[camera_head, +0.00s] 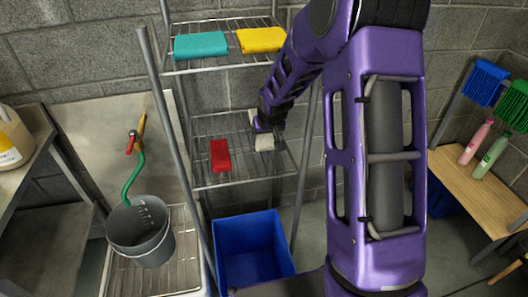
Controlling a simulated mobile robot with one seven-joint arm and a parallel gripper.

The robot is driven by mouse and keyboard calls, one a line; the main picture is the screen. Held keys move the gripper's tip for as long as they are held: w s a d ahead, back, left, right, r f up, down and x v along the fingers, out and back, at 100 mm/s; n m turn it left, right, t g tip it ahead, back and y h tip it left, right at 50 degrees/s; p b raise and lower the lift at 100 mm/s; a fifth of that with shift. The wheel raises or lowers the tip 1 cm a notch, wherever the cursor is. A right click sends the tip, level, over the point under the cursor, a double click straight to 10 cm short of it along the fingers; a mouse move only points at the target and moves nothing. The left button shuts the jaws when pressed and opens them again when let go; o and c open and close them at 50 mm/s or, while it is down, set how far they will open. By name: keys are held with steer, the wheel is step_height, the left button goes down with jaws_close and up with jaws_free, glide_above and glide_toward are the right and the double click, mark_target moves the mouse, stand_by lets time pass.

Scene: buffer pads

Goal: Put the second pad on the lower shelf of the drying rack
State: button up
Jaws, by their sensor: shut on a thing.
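The drying rack (158,93) has two wire shelves in view. A red pad (220,156) lies on the lower shelf (238,179), left of its middle. My gripper (262,126) is over the right part of the lower shelf, shut on a white pad (264,143). The pad shows below and just behind the fingers, right of the red pad and apart from it. My gripper hides part of the white pad, and I cannot tell whether it touches the shelf. A teal pad (200,46) and a yellow pad (261,40) lie on the upper shelf (222,61).
A blue bin (250,255) stands below the rack. A grey bucket (143,235) stands in the sink area at left, by a green hose (134,178). A wooden bench (482,190) with bottles and brushes is at right. My purple arm covers the middle right.

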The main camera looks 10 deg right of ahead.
steer(key=f, duration=0.6)
steer(key=shift+w+f+b, duration=0.25)
steer(key=shift+f+b, duration=0.05)
steer(key=shift+b, duration=0.1)
steer(key=shift+w+f, duration=0.2)
steer(key=shift+w, duration=0.05)
steer(key=shift+f, duration=0.25)
steer(key=o, duration=1.3)
steer(key=shift+c, duration=0.2)
steer(key=shift+r, duration=0.1)
